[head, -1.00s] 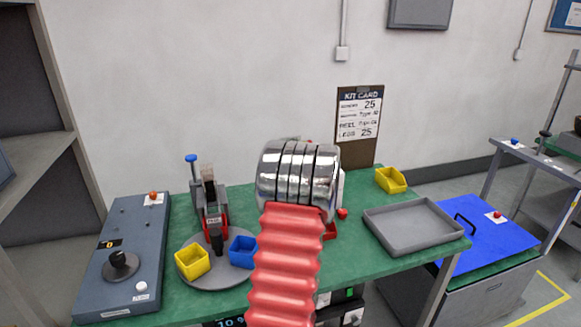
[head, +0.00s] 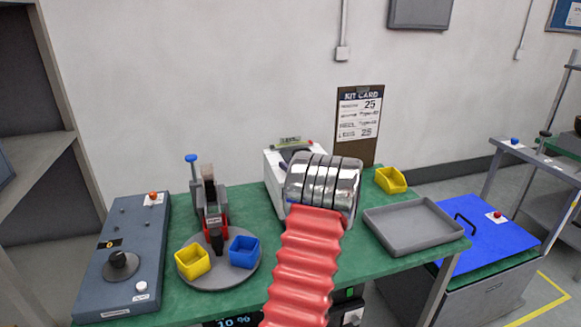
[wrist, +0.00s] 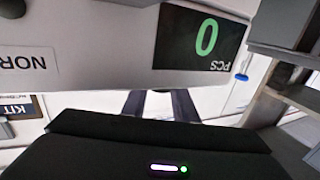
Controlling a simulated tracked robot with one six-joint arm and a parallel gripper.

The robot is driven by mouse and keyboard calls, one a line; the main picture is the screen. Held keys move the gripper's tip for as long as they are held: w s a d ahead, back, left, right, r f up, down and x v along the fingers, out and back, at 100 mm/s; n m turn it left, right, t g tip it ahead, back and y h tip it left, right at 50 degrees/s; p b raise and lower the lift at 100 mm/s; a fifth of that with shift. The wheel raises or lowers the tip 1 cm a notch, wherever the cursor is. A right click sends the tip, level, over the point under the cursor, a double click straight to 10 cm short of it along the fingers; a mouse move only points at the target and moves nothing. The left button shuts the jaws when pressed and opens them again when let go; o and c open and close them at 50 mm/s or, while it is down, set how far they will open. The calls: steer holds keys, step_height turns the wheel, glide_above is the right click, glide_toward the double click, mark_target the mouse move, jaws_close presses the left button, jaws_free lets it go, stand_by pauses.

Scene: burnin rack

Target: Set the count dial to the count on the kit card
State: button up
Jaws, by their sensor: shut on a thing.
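The kit card (head: 360,118) hangs on a brown board on the back wall; its top line reads 25. In the wrist view a display (wrist: 201,39) reads 0 PCS on a white machine (wrist: 90,40), seen turned over. The same white machine (head: 277,165) is partly covered by my arm in the head view. My gripper (wrist: 160,104) shows as two dark fingers at the lower edge of the machine. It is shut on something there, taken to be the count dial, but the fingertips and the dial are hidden. In the head view my arm hides the gripper.
A grey panel with a black knob (head: 121,263) stands at the left of the green bench. A round plate holds a yellow bin (head: 192,261) and a blue bin (head: 243,251). A grey tray (head: 415,227) and another yellow bin (head: 391,180) lie to the right.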

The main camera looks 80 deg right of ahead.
steer(key=o, duration=1)
steer(key=v, duration=1.4)
steer(key=shift+w, duration=0.1)
